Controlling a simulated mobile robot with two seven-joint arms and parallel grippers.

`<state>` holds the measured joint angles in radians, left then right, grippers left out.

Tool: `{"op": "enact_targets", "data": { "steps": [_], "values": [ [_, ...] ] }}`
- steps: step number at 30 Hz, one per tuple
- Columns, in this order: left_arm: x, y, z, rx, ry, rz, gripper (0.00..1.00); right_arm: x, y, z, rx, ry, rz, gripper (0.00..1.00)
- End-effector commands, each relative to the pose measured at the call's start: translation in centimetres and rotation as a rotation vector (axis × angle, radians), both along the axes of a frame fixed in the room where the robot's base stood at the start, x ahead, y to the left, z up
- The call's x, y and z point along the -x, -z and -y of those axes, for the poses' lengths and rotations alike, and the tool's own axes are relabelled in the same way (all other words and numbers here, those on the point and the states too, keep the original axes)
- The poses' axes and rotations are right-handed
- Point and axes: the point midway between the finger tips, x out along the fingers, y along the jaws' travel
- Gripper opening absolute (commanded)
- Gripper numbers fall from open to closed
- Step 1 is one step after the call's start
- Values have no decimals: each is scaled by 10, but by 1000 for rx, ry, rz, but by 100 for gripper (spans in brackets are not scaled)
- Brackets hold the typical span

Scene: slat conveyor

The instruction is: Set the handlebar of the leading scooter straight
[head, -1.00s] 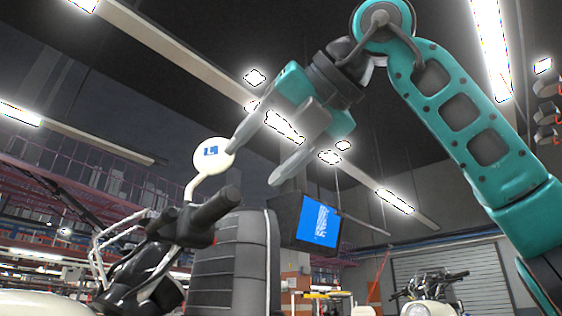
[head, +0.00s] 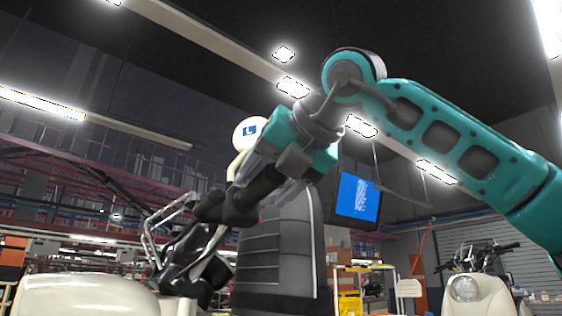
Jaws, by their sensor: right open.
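The near scooter (head: 85,298) has a cream body at the lower left, cut off by the frame's bottom edge. Its black handlebar (head: 212,212) slants up to the right, with a dark grip at its upper end. My left gripper is out of view.
Another cream scooter (head: 488,298) with a round headlamp stands at the lower right. The air above the handlebar's left side is clear.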

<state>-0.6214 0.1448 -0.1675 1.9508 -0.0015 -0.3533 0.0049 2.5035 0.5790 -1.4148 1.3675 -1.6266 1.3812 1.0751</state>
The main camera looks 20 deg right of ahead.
Motion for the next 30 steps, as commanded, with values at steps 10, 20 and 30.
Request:
{"op": "enact_targets", "data": {
  "steps": [10,20,30],
  "values": [
    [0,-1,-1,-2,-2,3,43,-4,2,-1,0,0,0,64],
    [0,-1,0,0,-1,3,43,-4,1,-1,0,0,0,33],
    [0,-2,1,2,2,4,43,-3,1,-1,0,0,0,31]
  ]
}}
